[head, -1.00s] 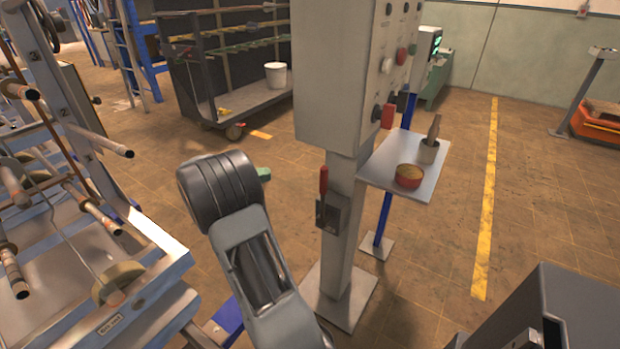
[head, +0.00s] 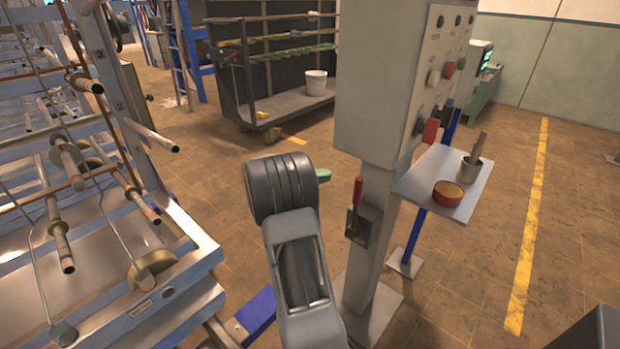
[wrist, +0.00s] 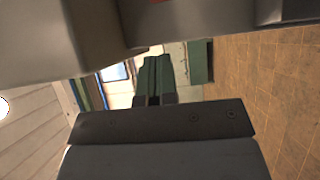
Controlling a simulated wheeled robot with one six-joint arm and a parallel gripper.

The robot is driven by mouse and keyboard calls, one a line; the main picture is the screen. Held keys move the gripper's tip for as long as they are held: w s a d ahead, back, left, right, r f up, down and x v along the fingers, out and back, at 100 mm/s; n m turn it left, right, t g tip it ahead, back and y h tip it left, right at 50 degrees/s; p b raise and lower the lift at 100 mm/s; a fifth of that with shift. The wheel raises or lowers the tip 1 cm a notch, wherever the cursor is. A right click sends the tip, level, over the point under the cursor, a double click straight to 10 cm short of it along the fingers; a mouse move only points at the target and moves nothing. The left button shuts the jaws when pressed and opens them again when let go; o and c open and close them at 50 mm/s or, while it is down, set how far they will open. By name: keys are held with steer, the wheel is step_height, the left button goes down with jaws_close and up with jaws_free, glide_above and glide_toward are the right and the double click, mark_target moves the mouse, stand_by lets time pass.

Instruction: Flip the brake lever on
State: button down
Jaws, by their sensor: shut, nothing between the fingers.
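The brake lever (head: 357,191) has a red handle and stands roughly upright in a dark bracket (head: 362,224) on the grey post (head: 372,260) below the control box. My arm rises just left of the lever in the head view, with a visible gap in the picture.
The control box (head: 385,90) with buttons overhangs the lever. A small shelf (head: 425,185) with a red tin (head: 448,194) and a cup (head: 470,168) juts out to the right. A rack machine (head: 150,230) stands at left. Open floor lies right of the shelf.

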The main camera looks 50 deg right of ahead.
steer(key=s+d, duration=0.3)
steer(key=s, duration=0.2)
steer(key=shift+s, duration=0.3)
